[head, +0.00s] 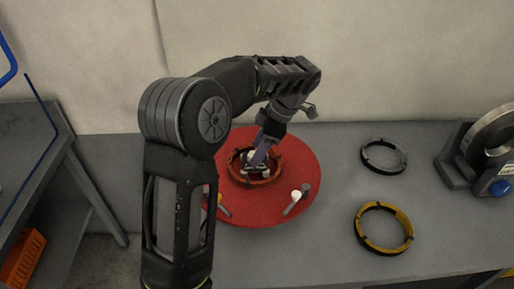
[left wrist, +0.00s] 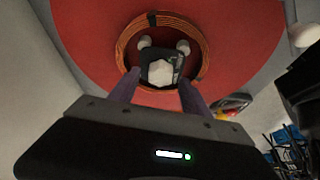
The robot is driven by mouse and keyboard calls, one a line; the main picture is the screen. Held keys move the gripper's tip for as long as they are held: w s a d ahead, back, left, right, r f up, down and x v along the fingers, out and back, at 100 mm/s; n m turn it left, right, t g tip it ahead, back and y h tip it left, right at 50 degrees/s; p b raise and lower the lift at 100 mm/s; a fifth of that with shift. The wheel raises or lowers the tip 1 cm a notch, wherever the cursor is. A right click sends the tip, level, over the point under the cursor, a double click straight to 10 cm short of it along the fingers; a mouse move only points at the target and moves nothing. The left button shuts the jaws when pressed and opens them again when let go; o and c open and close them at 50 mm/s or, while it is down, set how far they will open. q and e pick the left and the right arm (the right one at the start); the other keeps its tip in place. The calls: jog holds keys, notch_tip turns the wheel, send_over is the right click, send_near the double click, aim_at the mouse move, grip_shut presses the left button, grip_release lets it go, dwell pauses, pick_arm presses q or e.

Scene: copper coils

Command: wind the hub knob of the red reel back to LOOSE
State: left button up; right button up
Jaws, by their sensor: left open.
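The red reel (head: 300,160) is a flat red disc on the grey table, and it fills the top of the left wrist view (left wrist: 85,30). A copper coil (head: 236,175) lies around its hub; it also shows in the left wrist view (left wrist: 123,45). The hub knob (left wrist: 160,72) is a pale faceted knob on a dark block, mostly hidden by my gripper in the head view. My left gripper (head: 257,161) points down at the hub. Its purple fingers are open, one on each side of the knob in the left wrist view; contact cannot be told. My right gripper is not in view.
A dark ring coil (head: 384,141) and a yellow-and-black ring coil (head: 411,235) lie to the right. A metal-ringed device with a blue knob (head: 500,187) stands at the right edge. Short pegs (head: 294,200) stand on the reel. A wall is behind the table.

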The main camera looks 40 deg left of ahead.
pick_arm(q)
jog(key=p+v, duration=0.5)
jog(key=v, duration=0.1)
jog(key=shift+d+r, duration=0.2)
jog(key=shift+r, duration=0.1)
